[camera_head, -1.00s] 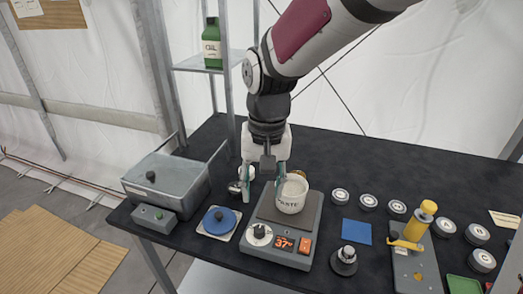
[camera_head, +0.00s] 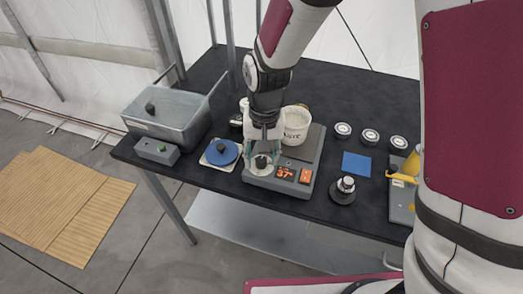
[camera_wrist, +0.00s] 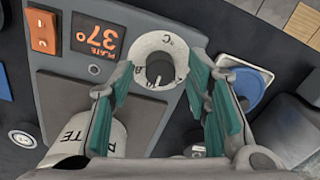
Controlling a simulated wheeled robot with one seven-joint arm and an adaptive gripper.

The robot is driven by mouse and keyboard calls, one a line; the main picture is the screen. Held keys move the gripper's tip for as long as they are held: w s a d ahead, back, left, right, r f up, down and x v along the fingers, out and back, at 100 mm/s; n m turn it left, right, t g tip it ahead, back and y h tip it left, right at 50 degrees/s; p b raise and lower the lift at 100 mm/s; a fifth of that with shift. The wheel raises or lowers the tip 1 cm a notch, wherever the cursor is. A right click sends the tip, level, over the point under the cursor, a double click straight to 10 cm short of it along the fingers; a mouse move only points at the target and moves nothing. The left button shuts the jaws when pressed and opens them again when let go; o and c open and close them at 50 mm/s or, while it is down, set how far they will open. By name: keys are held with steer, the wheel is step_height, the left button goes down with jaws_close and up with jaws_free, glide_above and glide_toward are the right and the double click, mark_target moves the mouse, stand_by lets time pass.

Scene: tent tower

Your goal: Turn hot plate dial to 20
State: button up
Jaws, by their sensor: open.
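The grey hot plate (camera_head: 298,160) stands at the table's front edge, with an orange display (camera_head: 285,173) reading 37 and an orange switch (camera_head: 305,176). Its white dial (camera_head: 262,168) with a dark knob is partly hidden by my gripper in the head view. In the wrist view the dial (camera_wrist: 160,62) lies just beyond the fingertips, its knob (camera_wrist: 159,72) between them. My gripper (camera_head: 260,152) is open above the dial, its green finger pads (camera_wrist: 165,85) apart. I cannot tell whether they touch the knob. A white pot (camera_head: 296,122) marked with letters sits on the plate.
A blue disc on a white base (camera_head: 221,153) and a grey basin (camera_head: 175,115) are left of the hot plate. A dark weight with a metal knob (camera_head: 344,189) and a blue square (camera_head: 356,164) lie to the right. Several labelled round lids (camera_head: 370,137) stand behind.

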steer(key=shift+f, duration=0.35)
jaws_close()
steer(key=shift+n, duration=0.3)
steer(key=n, duration=1.1)
steer(key=shift+n, duration=0.3)
stand_by(0.3)
